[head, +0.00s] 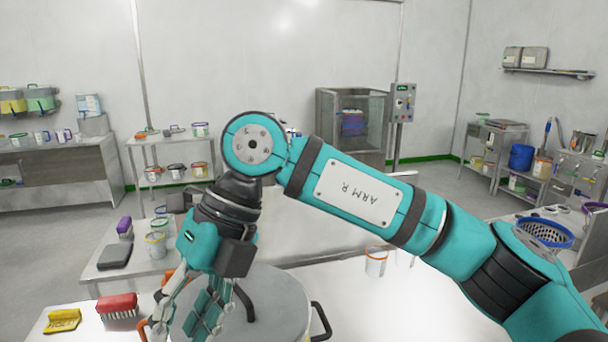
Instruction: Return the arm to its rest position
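My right arm (360,190), teal and marked "ARM R", comes in from the right and bends down at its elbow left of the middle. Its gripper (192,318) points downward at the lower left, in front of a large round grey lid (285,300) with a dark handle. The fingertips are near the bottom edge, and the frame does not show clearly whether they are apart or closed. I see nothing held in it. Part of the lid is hidden behind the gripper. My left arm and gripper are not in view.
A blue basket (543,233) is at the right. A dark flat pad (115,256) lies on the left table.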

